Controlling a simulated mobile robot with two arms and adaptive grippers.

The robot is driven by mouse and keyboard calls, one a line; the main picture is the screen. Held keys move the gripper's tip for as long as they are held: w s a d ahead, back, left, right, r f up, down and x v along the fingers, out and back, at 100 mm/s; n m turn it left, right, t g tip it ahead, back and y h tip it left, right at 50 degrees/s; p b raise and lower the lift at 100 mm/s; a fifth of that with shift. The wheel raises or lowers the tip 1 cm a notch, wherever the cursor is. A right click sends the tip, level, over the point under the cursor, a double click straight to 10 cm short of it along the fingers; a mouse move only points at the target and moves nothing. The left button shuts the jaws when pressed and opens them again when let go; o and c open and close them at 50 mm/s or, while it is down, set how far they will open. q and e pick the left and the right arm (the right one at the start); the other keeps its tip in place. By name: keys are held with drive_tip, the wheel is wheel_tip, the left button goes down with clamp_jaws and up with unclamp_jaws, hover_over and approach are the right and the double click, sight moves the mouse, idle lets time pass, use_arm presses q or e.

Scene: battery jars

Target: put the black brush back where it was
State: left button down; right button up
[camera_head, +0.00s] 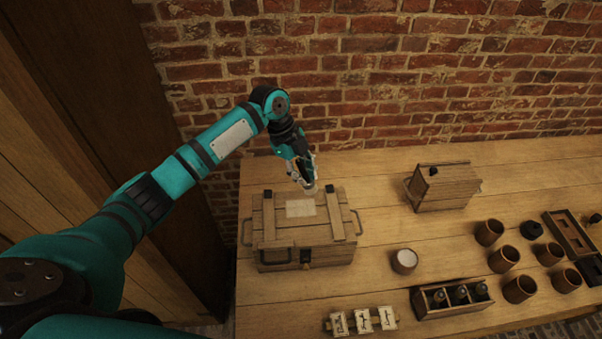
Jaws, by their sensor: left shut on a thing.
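My left gripper (307,182) reaches in from the left and points down just above the back of the lidded wooden chest (278,233). It is shut on a small pale grey piece (311,189), mostly hidden by the fingers; I cannot tell what it is. I cannot make out the black brush for certain. A small dark thing (433,171) shows at the slanted wooden box (444,188), and a black piece (594,218) shows at the right edge. My right gripper is not in view.
A cup with white contents (404,261) stands right of the chest. Several brown clay jars (489,232) and a round black thing (531,230) stand further right. A wooden rack (420,303) holds dark bottles. Small marked plaques (362,320) lie at the front. A brick wall (400,80) closes the back.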

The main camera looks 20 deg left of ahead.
use_arm(q)
drive_tip(key=shift+w+d, duration=0.1)
drive_tip(key=shift+d, duration=0.2)
